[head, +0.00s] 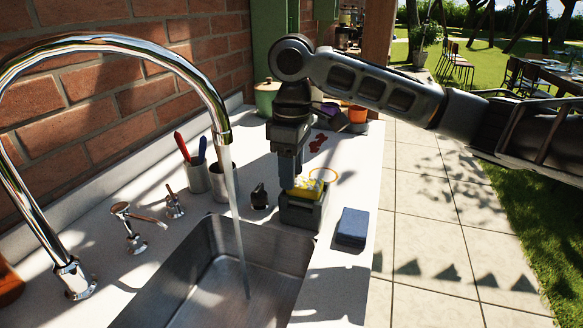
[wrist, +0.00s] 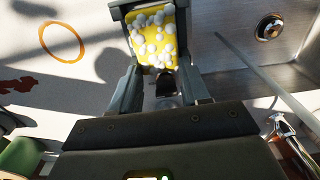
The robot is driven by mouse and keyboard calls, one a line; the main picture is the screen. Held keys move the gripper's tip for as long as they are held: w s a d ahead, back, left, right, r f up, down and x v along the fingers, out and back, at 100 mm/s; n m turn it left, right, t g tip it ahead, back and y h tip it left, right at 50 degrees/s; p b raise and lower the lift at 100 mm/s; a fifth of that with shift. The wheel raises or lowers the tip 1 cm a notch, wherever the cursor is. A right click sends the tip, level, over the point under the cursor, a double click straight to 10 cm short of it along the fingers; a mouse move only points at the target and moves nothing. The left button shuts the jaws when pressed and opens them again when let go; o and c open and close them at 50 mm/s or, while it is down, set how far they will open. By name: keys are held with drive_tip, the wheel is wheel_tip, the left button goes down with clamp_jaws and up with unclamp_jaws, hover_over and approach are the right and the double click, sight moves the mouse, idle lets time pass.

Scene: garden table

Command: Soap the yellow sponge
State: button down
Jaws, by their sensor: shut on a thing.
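The yellow sponge (head: 309,187) is at the dark grey holder (head: 302,212) by the sink's right edge. In the wrist view the sponge (wrist: 155,40) carries many white foam blobs on its face. My gripper (head: 292,180) points down and is shut on the sponge, with its fingers on either side; it also shows in the wrist view (wrist: 152,45). The holder's grey walls surround the sponge's lower part. I cannot tell whether the sponge touches the bottom of the holder.
Water (head: 237,220) runs from the chrome faucet (head: 222,115) into the steel sink (head: 215,285). A dark blue block (head: 352,228) lies right of the holder. A small black object (head: 259,196) and cups (head: 197,178) with tools stand left. An orange ring (wrist: 62,25) lies on the counter.

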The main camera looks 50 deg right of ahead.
drive_tip(key=shift+r+p, duration=2.5)
drive_tip(key=shift+r, duration=0.4)
drive_tip(key=shift+f, duration=0.1)
